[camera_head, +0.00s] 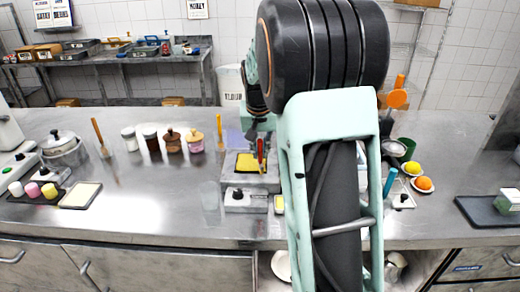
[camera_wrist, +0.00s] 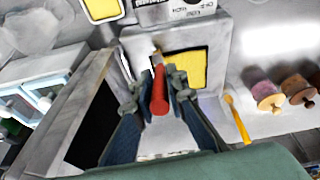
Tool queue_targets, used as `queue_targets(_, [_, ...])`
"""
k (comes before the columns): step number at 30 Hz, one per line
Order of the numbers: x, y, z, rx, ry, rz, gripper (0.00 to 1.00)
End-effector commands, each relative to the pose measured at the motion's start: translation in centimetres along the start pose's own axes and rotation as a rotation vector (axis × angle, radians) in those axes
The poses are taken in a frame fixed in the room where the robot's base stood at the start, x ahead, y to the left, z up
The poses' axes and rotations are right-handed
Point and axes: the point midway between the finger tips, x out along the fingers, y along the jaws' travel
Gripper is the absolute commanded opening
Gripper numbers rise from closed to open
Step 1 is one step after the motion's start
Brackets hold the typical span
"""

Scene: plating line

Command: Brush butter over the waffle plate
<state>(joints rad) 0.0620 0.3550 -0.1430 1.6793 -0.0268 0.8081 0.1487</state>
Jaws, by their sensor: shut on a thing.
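The waffle plate (camera_head: 246,163) shows as a yellow square with a dark rim on a grey appliance in mid-counter. It also shows in the wrist view (camera_wrist: 186,71), partly hidden by my gripper. My gripper (camera_wrist: 159,90) is shut on the red handle of a brush (camera_wrist: 159,95). The brush's far end points toward the plate's left edge in the wrist view; I cannot tell whether it touches. In the head view the brush (camera_head: 260,147) stands roughly upright over the plate's right side. A small yellow pad in a dark frame (camera_head: 279,204), perhaps the butter, lies right of the appliance's front.
Several jars (camera_head: 172,141) and a leaning yellow-handled tool (camera_head: 219,126) stand left of the appliance. A clear glass (camera_head: 210,196) is close to its left front. Fruit dishes (camera_head: 424,184) stand to the right.

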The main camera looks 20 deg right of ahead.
Motion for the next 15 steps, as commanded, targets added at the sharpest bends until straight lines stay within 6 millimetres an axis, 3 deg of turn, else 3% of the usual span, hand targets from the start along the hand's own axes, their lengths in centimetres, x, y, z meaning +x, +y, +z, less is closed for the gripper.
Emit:
queue_targets(1, [-2.0, 0.1, -0.8, 0.001, 0.007, -0.001, 0.0])
queue_targets(2, [-2.6, 0.1, -1.0, 0.001, 0.007, -0.001, 0.0])
queue_targets(15, [-6.2, 0.4, -1.9, -0.001, 0.005, -0.001, 0.0])
